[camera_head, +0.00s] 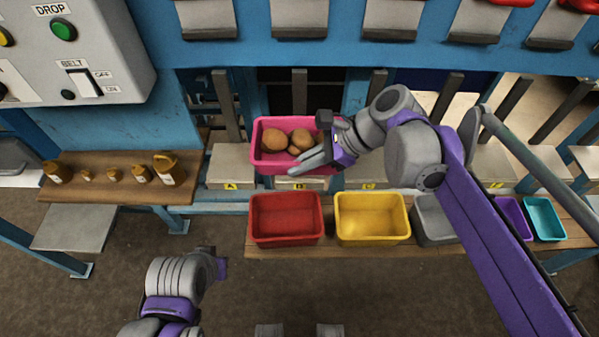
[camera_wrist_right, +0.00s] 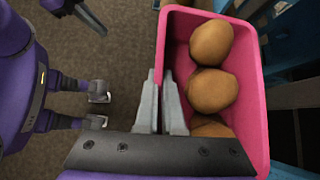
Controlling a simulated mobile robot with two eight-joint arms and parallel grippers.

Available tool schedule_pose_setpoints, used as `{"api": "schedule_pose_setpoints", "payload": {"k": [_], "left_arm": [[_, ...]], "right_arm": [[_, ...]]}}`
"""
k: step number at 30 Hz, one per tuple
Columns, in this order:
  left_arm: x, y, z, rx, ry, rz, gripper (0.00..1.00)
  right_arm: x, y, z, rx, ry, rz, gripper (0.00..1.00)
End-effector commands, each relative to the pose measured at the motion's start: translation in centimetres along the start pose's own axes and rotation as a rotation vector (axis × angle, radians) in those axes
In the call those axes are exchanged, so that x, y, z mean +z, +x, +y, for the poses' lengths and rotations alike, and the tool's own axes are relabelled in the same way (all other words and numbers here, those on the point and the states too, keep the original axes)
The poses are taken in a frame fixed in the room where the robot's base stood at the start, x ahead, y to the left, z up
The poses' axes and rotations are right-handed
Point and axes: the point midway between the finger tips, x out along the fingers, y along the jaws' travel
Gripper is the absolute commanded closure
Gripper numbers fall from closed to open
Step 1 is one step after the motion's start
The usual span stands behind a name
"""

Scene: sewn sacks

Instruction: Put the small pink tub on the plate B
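The small pink tub (camera_head: 257,150) holds brown round lumps. In the head view it is over the place of plate B (camera_head: 299,184), whose yellow label shows just below it. I cannot tell whether it rests on the plate or hangs above it. My right gripper (camera_head: 299,162) reaches the tub's near side from the right. In the right wrist view its two fingers (camera_wrist_right: 161,78) stand close together on either side of the pink tub's wall (camera_wrist_right: 247,95), shut on the rim. Of my left arm, only folded links show clearly; its fingers are not clear.
Plate A (camera_head: 230,166) is bare at the left. A red bin (camera_head: 286,240), a yellow bin (camera_head: 373,238), a grey bin, a purple bin and a teal bin (camera_head: 544,219) line the near shelf. Brown jugs stand on a wooden shelf (camera_head: 110,192) at the left.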

Motion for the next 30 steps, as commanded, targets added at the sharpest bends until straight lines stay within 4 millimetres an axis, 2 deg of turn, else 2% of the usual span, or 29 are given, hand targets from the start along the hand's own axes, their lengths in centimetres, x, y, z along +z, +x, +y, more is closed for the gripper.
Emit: {"api": "schedule_pose_setpoints", "payload": {"k": [1, 4, 21, 30], "left_arm": [[0.0, 0.0, 0.0, 0.000, 0.000, 0.000, 1.00], [0.0, -0.1, 0.0, 0.000, 0.000, 0.000, 1.00], [0.4, 0.6, 0.0, 0.000, 0.000, -0.002, 1.00], [0.4, 0.6, 0.0, 0.000, 0.000, -0.002, 1.00]], "right_arm": [[0.0, 0.0, -1.0, -0.001, 0.000, -0.001, 1.00], [-0.1, 0.1, -2.6, -0.001, -0.001, -0.001, 1.00], [-4.6, 4.7, -1.7, 0.000, 0.000, -0.001, 1.00], [-5.0, 5.1, -2.0, 0.000, 0.000, -0.001, 1.00]]}}
